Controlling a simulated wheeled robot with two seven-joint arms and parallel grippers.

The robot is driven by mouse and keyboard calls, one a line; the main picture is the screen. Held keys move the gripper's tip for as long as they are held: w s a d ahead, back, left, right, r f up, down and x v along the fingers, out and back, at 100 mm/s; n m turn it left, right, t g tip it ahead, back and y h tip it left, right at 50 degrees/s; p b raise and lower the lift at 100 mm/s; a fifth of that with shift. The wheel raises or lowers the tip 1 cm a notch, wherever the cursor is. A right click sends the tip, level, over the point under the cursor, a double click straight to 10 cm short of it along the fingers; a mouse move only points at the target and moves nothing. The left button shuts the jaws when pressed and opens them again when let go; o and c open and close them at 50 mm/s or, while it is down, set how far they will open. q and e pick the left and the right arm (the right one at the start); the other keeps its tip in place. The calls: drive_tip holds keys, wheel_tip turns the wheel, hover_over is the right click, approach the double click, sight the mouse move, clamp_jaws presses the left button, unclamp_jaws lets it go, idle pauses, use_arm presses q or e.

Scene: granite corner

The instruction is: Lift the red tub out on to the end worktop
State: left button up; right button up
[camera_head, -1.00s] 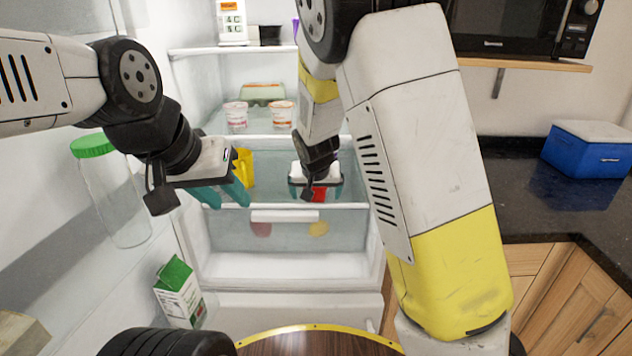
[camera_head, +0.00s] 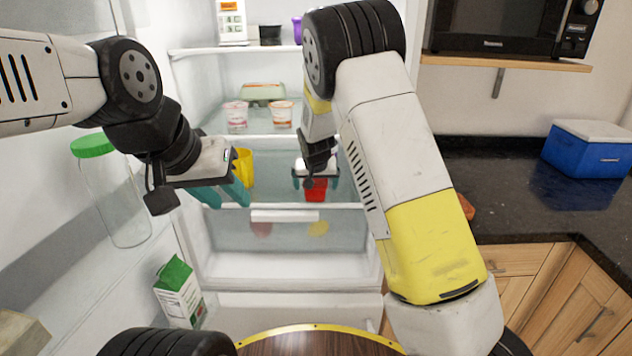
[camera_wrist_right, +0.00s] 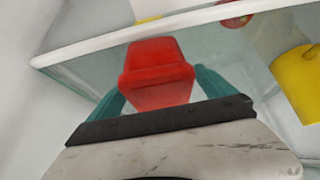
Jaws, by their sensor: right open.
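The red tub (camera_head: 316,191) sits on the glass shelf of the open fridge, right of the yellow container. In the right wrist view the tub (camera_wrist_right: 155,72) is straight ahead, between the teal fingers. My right gripper (camera_head: 316,182) reaches into the fridge, open, with its fingers on either side of the tub; I cannot tell whether they touch it. My left gripper (camera_head: 226,194) is open and empty in front of the shelf, at the left. The dark end worktop (camera_head: 510,190) is at the right, partly hidden by my right arm.
The yellow container (camera_head: 244,168) stands close to my left gripper. Two small pots (camera_head: 236,114) and an egg box (camera_head: 263,94) are on the shelf above. A blue box (camera_head: 588,148) stands on the worktop below the microwave (camera_head: 510,28). A green-lidded jar (camera_head: 110,190) is at the left.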

drive_tip(key=c, duration=1.6)
drive_tip(key=shift+c, duration=1)
drive_tip(key=shift+r, duration=0.1)
